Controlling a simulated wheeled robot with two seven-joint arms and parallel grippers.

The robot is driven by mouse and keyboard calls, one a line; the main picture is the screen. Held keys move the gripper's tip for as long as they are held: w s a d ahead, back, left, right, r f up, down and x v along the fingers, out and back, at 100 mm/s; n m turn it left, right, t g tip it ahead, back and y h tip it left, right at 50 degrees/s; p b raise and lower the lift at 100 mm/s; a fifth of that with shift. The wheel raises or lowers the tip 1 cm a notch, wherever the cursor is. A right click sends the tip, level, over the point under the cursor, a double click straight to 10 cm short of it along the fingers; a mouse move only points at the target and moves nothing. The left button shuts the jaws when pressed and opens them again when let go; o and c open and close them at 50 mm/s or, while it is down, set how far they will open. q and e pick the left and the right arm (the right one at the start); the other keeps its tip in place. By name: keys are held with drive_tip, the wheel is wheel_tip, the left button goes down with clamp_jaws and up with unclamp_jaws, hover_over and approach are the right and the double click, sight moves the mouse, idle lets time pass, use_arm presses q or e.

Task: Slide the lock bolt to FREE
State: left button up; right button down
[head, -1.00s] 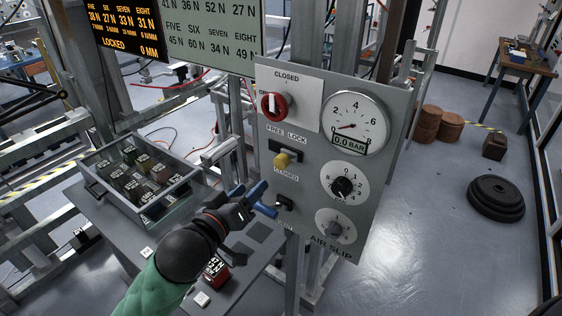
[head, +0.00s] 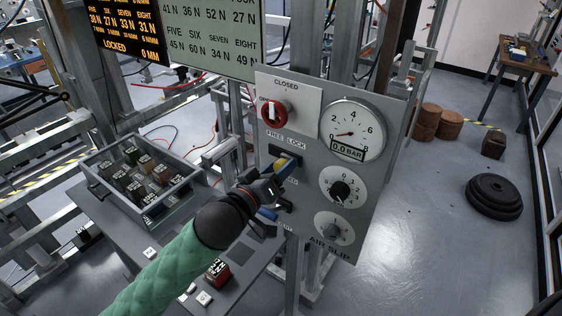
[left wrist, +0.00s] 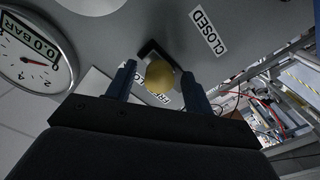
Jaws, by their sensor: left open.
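The lock bolt's yellow knob (head: 282,164) sticks out from a dark slot (head: 288,155) in the grey control panel. The FREE LOCK label (head: 286,140) is above the slot; the lower CLOSED label is partly hidden by my gripper. My left gripper (head: 277,188) is open at the knob. In the left wrist view the knob (left wrist: 160,77) stands between the two blue fingers (left wrist: 158,88), with a gap visible on at least one side. I cannot tell exactly where along the slot the bolt sits. My right gripper is not in view.
The panel (head: 305,185) also bears a red rotary switch (head: 274,112), a gauge at 0.0 bar (head: 352,131) and two dials below it. A display (head: 127,32) reads LOCKED.

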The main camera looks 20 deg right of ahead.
sight(276, 153)
use_arm(q)
drive_tip(key=shift+w+d, duration=0.4)
drive_tip(key=shift+d, duration=0.15)
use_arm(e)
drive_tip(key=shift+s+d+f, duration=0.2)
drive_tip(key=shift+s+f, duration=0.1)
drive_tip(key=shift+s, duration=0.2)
use_arm(q)
drive_tip(key=shift+c, duration=0.4)
drive_tip(key=c, duration=1)
drive_tip(key=shift+w+a, duration=0.65)
drive_tip(key=shift+w, duration=0.15)
drive_tip(key=shift+w+a, duration=0.6)
drive_tip(key=shift+w, duration=0.2)
drive_tip(key=shift+s, duration=0.1)
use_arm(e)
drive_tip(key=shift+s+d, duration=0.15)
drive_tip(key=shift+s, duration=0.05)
use_arm(q)
drive_tip(key=o, duration=1.1)
drive_tip(key=shift+a, duration=0.1)
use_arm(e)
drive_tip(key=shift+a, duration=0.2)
